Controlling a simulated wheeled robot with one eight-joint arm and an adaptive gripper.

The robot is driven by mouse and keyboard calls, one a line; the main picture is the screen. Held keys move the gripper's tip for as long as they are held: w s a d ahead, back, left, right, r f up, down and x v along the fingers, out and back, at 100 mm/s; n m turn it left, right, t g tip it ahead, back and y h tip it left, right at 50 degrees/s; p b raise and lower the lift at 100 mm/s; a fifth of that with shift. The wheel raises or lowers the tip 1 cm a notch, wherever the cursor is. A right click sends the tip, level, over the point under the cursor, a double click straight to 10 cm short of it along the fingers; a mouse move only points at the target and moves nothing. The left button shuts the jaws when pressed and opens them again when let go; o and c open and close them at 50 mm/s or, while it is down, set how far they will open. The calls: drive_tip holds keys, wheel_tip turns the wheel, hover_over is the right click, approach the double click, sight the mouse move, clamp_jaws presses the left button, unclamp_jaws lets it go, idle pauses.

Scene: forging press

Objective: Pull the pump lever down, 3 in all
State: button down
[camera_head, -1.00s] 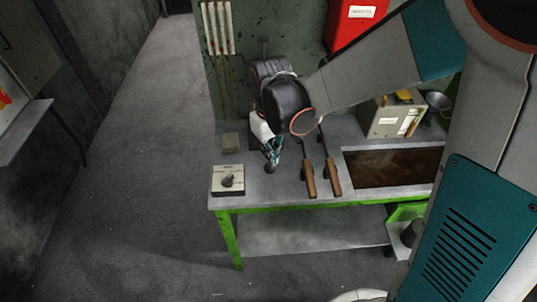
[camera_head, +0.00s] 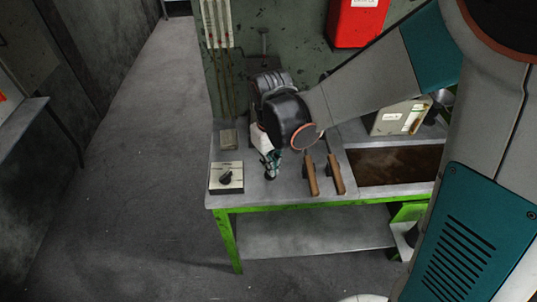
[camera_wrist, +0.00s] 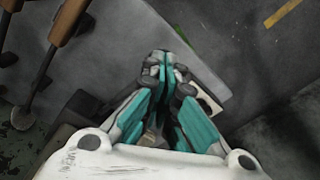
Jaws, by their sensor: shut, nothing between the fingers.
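My gripper (camera_head: 270,173) hangs over the left part of a grey workbench (camera_head: 250,193) in the head view. Its teal fingers (camera_wrist: 165,70) are shut and empty in the wrist view. Two rods with brown wooden handles, a left one (camera_head: 311,176) and a right one (camera_head: 335,175), lie right of it, apart from the fingers. They also show at the upper left of the wrist view (camera_wrist: 68,20). I cannot tell whether either is the pump lever. My arm hides part of the bench and whatever stands behind the gripper.
A box with a black dial (camera_head: 226,177) sits at the bench's front left corner. A small grey block (camera_head: 228,138) lies behind it. A dark tray (camera_head: 395,166) and a pale box (camera_head: 398,118) are to the right. A red box (camera_head: 357,22) hangs on the wall.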

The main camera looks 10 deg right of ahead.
sight(270, 178)
drive_tip(key=shift+s+f+b, duration=0.2)
drive_tip(key=shift+f+b, duration=0.6)
drive_tip(key=shift+f, duration=0.5)
wheel_tip(270, 178, down, 3)
drive_tip(key=b, duration=0.2)
drive_tip(key=shift+s+b, duration=0.15)
drive_tip(key=shift+b, duration=0.15)
drive_tip(key=r+p, duration=0.2)
drive_tip(key=r, duration=0.1)
drive_tip(key=w+r+p, duration=0.1)
drive_tip(key=r+p, duration=0.2)
drive_tip(key=r, duration=0.1)
drive_tip(key=r+p, duration=0.2)
drive_tip(key=r, duration=0.1)
drive_tip(key=shift+w+r+p, duration=0.3)
drive_tip(key=shift+w+p, duration=0.05)
drive_tip(key=shift+w, duration=0.05)
drive_tip(key=shift+w+r, duration=0.1)
drive_tip(key=shift+r, duration=0.15)
